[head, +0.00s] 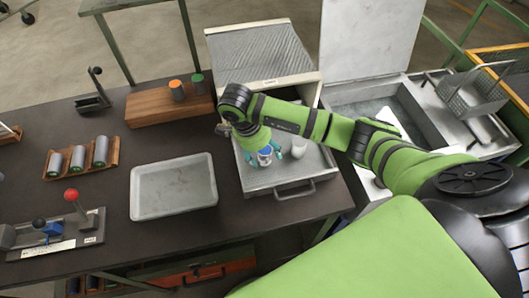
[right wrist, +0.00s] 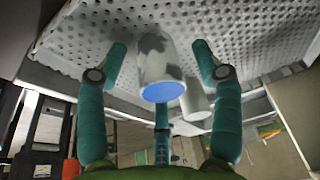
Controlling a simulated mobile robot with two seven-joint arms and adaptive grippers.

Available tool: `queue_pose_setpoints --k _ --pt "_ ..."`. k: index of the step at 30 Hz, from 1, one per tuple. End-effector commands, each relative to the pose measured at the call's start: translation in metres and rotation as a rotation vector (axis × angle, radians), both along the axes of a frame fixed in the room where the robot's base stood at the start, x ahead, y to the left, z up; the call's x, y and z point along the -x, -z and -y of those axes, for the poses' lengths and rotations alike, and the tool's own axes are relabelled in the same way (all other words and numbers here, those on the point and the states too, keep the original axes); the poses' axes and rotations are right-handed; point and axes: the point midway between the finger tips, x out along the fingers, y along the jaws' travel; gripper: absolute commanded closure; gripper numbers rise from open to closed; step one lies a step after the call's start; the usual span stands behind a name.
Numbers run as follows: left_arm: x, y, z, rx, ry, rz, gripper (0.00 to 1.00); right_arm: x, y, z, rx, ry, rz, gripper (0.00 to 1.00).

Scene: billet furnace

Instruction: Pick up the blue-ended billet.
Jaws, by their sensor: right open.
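The blue-ended billet (right wrist: 163,92) is a pale grey cylinder with darker patches and a bright blue end face. It stands in the pulled-out metal drawer, and its blue end (head: 265,151) shows just below my right gripper in the head view. My right gripper (head: 268,157) is over the drawer with its teal fingers spread. In the right wrist view the open fingers (right wrist: 160,52) are on either side of the billet, with visible gaps. A third finger lies below the blue end. My left gripper is not in view.
A second pale cylinder (right wrist: 196,104) stands close beside the billet in the drawer (head: 285,188). A grey tray (head: 173,213) lies left of the drawer. A wooden block (head: 148,107) holds orange- and green-ended billets. A tank with a wire basket (head: 472,95) is at right.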

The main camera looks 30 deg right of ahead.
Motion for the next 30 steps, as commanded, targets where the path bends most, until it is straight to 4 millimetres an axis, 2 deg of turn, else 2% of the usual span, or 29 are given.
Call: queue_pose_setpoints --k 1,3,6,20,23,27,30 --pt "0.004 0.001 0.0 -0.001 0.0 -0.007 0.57 0.0 0.0 0.0 -0.001 0.0 0.0 0.38" --pt "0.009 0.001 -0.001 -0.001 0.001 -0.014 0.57 0.0 0.0 0.0 -0.001 0.0 0.0 0.66" --pt "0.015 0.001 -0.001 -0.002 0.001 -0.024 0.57 0.0 0.0 0.0 -0.001 0.0 0.0 1.0" --pt "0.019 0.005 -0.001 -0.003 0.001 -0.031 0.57 -0.002 -0.007 0.0 -0.002 0.0 0.005 1.0" --pt "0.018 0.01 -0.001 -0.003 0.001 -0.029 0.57 -0.002 -0.016 0.0 -0.002 0.0 0.007 1.0" --pt "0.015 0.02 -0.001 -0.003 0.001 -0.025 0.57 -0.003 -0.039 0.0 -0.001 0.0 0.01 1.0" --pt "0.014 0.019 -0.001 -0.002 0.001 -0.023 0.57 0.008 -0.053 0.018 0.005 0.003 0.007 1.0"
